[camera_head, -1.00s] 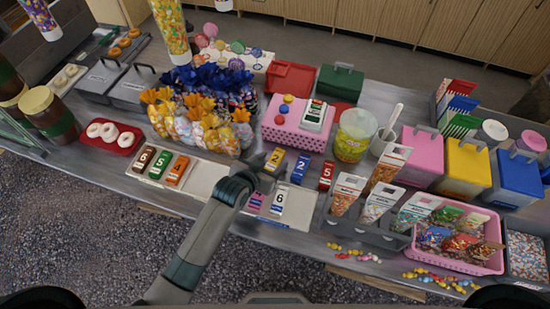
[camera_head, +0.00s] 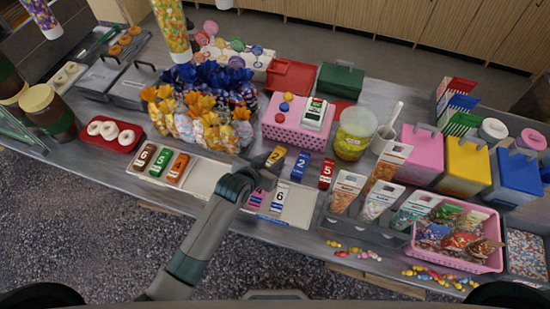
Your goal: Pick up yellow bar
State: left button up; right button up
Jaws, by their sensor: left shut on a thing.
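The yellow bar (camera_head: 277,156), marked 2, is at the left end of a short row behind the white tray, beside a blue bar (camera_head: 300,165) and a red bar (camera_head: 326,173). My left gripper (camera_head: 269,160) reaches in from the lower left and is shut on the yellow bar. Its fingers are dark and small here, and they hide the bar's lower left part. I cannot tell whether the bar is clear of the counter. My right gripper is not in view.
A white tray (camera_head: 297,221) in front holds a white bar (camera_head: 280,195) and a purple bar (camera_head: 257,198). Another tray at left holds brown, green and orange bars (camera_head: 178,167). Wrapped bags (camera_head: 205,131) stand behind my gripper, and a pink box (camera_head: 285,134) behind the row.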

aim_at(274, 154)
pick_arm(q)
jog(key=shift+r, duration=0.15)
jog(key=shift+r+b, duration=0.35)
jog(key=shift+r, duration=0.1)
jog(key=r, duration=0.1)
jog(key=r+b, duration=0.1)
jog(key=r, duration=0.1)
jog(key=shift+s+d, duration=0.15)
jog(key=shift+s, duration=0.05)
jog(key=s+d+r+b, duration=0.3)
jog(key=s+r, duration=0.4)
jog(key=s, duration=0.3)
jog(key=shift+d, duration=0.9)
jog(key=shift+f, duration=0.1)
